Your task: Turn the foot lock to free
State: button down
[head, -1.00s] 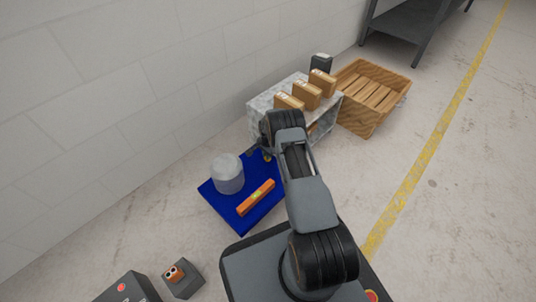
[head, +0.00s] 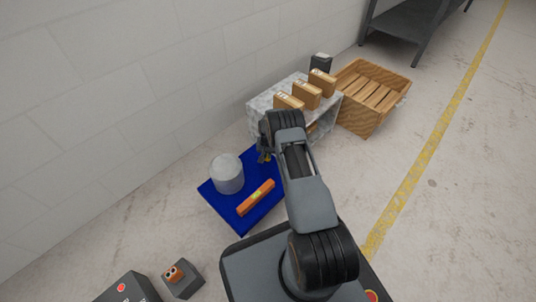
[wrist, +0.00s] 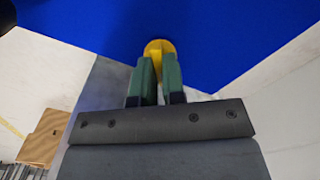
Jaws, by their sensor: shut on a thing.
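The foot lock shows in the wrist view as a yellow knob (wrist: 158,45) with a raised grip, on a blue plate (wrist: 230,40). My gripper (wrist: 157,64) has its two green fingers shut on the yellow grip, one on each side. In the head view the blue plate (head: 234,211) lies on the floor by the wall, and my gripper (head: 265,156) is at its far right corner. The lock is mostly hidden there by my gripper and arm, and I cannot read its setting.
A grey cylinder (head: 227,174) and an orange level (head: 256,197) are on the blue plate. Beyond stand a pale speckled box-shaped stand (head: 261,105) with several tan blocks on it and a wooden crate (head: 355,120). Open floor lies to the right.

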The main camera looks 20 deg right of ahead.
jog(key=n, duration=0.5)
jog(key=shift+w+r+n, duration=0.1)
jog(key=shift+w+n, duration=0.05)
jog(key=shift+n, duration=2.35)
jog(key=c, duration=1.2)
grip_release()
notch_tip(320, 180, up, 14)
jog(key=p, duration=0.6)
